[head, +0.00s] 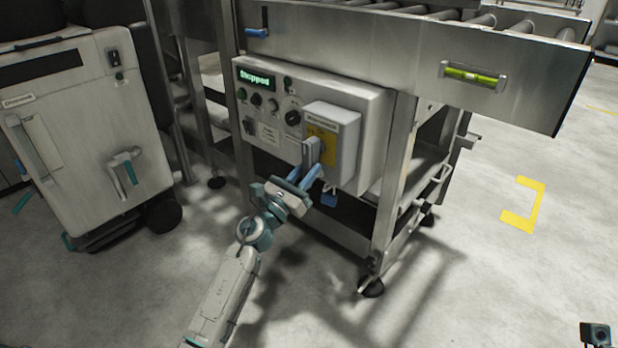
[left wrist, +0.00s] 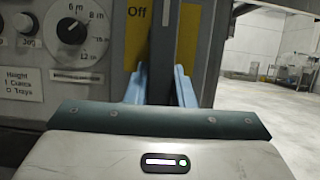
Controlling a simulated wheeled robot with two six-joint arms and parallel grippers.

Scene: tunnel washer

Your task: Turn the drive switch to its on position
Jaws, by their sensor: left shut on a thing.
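The drive switch is a grey box (head: 345,125) with a yellow label, on the right end of the control panel. Its grey lever (head: 311,152) is on the box's front left and points down. My left gripper (head: 308,172) is shut on the lever from below, with its blue fingers on either side. In the left wrist view, the lever (left wrist: 162,50) stands upright between the fingers (left wrist: 160,85), and the word "Off" shows on the yellow label (left wrist: 137,18) beside it. The fingers hide the lever's lower end. My right gripper is not in view.
The panel display (head: 254,78) reads "Stopped". A blue padlock (head: 328,199) hangs below the switch box. A dial (head: 292,118) and several buttons sit left of it. A roller conveyor (head: 440,50) runs above. A white cabinet (head: 85,130) stands left.

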